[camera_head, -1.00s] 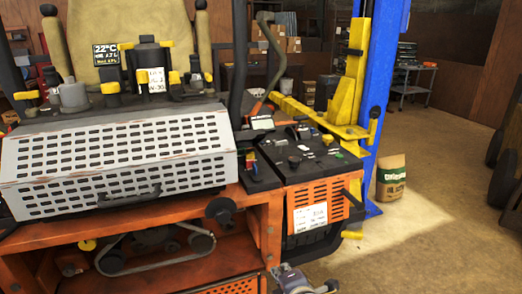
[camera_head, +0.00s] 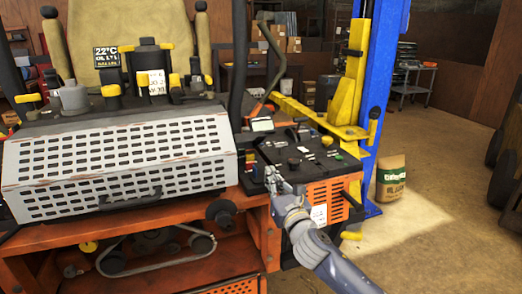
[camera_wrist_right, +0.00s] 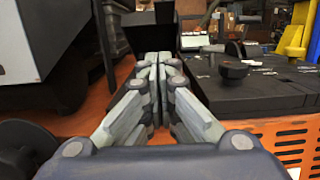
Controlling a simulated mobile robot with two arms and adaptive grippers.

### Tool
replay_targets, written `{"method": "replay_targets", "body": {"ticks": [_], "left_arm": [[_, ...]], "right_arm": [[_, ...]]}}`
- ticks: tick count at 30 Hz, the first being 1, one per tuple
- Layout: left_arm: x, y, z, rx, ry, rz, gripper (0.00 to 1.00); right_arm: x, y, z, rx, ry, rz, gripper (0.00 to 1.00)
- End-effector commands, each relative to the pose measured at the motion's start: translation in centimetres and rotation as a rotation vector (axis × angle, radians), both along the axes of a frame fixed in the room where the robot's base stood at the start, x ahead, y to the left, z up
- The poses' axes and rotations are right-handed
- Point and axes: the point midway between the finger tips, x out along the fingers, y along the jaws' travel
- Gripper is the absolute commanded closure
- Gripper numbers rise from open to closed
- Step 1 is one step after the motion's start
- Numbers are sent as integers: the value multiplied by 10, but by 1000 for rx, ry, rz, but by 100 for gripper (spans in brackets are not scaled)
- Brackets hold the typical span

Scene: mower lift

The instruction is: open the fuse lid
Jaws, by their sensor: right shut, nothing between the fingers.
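The black side console (camera_head: 322,172) of the orange mower carries knobs, small switches and a little screen (camera_head: 262,125). I cannot tell for certain which part of it is the fuse lid. My right gripper (camera_head: 271,174) is at the console's front left part, close to the narrow dark strip beside the white perforated cover. Its fingers are shut and empty. In the right wrist view the shut fingertips (camera_wrist_right: 157,60) point forward, with the black console top (camera_wrist_right: 250,92) and its round knob (camera_wrist_right: 233,67) to their right. Contact with the console cannot be made out. My left gripper is out of view.
The white perforated cover (camera_head: 120,160) is left of my right gripper. The orange vented side panel (camera_head: 330,195) lies below the console. A yellow and blue lift post (camera_head: 385,80) stands behind to the right. A paper sack (camera_head: 391,180) stands on the otherwise open floor.

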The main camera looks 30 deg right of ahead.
Motion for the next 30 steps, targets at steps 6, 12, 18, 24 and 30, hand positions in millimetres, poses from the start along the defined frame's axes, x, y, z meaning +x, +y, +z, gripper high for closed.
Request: {"method": "replay_targets", "body": {"ticks": [6, 12, 18, 24, 30], "left_arm": [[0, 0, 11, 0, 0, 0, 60], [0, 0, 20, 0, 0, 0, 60], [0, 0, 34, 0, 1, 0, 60], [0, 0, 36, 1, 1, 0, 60], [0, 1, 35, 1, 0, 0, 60]], "right_arm": [[37, -9, 9, 3, -2, -2, 100], [65, -16, 17, 3, -3, -2, 100], [80, -19, 37, 3, 0, -1, 100], [84, -20, 41, 1, 1, 0, 100], [84, -20, 41, 2, 1, 0, 100]]}}
